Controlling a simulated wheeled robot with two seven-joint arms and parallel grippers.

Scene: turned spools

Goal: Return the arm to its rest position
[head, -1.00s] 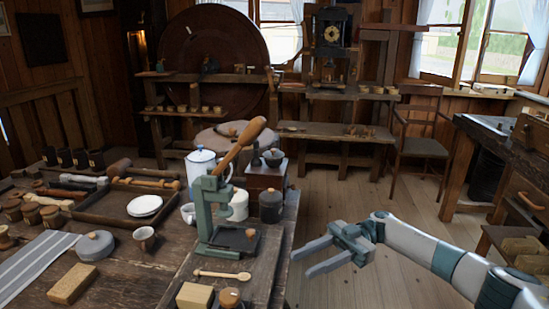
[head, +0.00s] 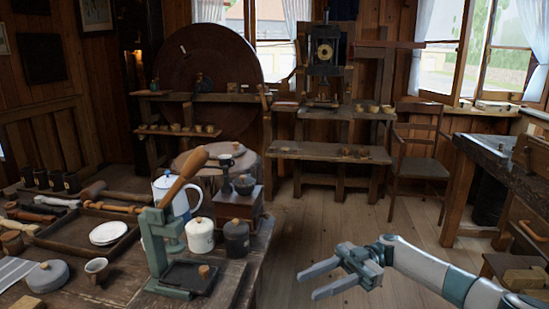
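My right gripper (head: 322,280) is open and empty. It hangs over the wooden floor, to the right of the workbench and apart from it. Its two grey fingers point left with a clear gap between them. My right arm (head: 428,268) comes in from the lower right and is bent at the wrist. My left gripper and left arm do not show.
The workbench (head: 232,283) at left holds a green lever press (head: 156,240), canisters (head: 200,235), a wooden tray (head: 70,245) and a plate. A chair (head: 418,165) and a second bench (head: 482,150) stand at right. The floor (head: 330,220) between is clear.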

